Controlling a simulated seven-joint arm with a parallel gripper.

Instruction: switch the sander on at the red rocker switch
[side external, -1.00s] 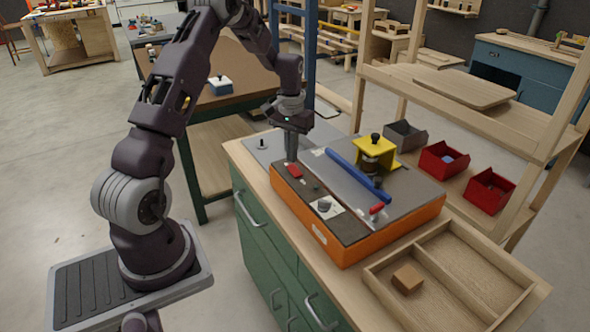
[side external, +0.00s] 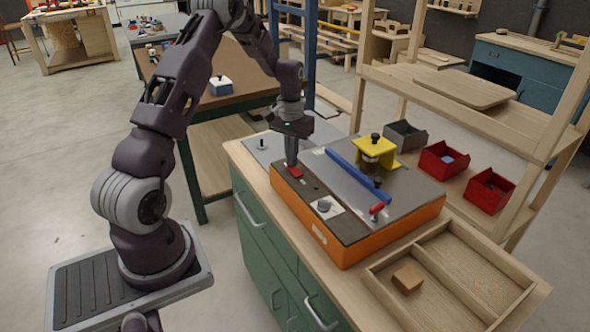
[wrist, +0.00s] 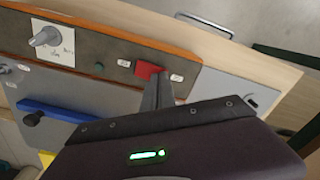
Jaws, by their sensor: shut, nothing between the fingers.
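The sander (side external: 340,238) is an orange-sided box with a grey top on the workbench. Its red rocker switch (side external: 295,172) sits on the dark front strip at the left end; in the wrist view the switch (wrist: 148,70) lies between two small white labels. My gripper (side external: 292,163) is shut and empty, pointing down with its tips right at the switch. In the wrist view my gripper (wrist: 157,98) reaches the switch's lower edge and hides part of it. I cannot tell whether the tips press on it or which way the rocker is tilted.
A grey dial (side external: 324,206) on a white plate and a small green button (wrist: 99,68) share the strip. A blue bar (side external: 350,170), yellow bracket (side external: 385,150) and red-handled lever (side external: 377,208) stand on top. A wooden tray (side external: 425,232) with a block is at right.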

